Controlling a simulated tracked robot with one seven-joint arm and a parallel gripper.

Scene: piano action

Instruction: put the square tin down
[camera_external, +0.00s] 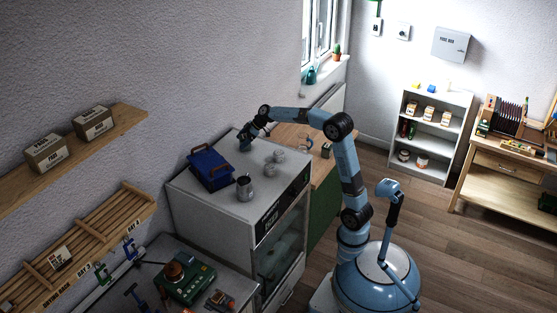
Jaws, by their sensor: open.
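My gripper (245,142) is at the end of the blue arm, low over the back of the white cabinet top (225,205). It is open; its fingertips are small and dark here, and I cannot tell whether anything stands between them. I cannot pick out the square tin for certain. A small dark boxy thing (326,150) stands on the wooden counter (290,134), right of the cabinet and apart from my gripper.
A blue box with brown handles (210,168) stands left of my gripper. A grey metal jug (244,187) and two small grey round things (278,155) stand on the cabinet top. Its front right part is clear. A wall shelf (75,160) holds two cartons.

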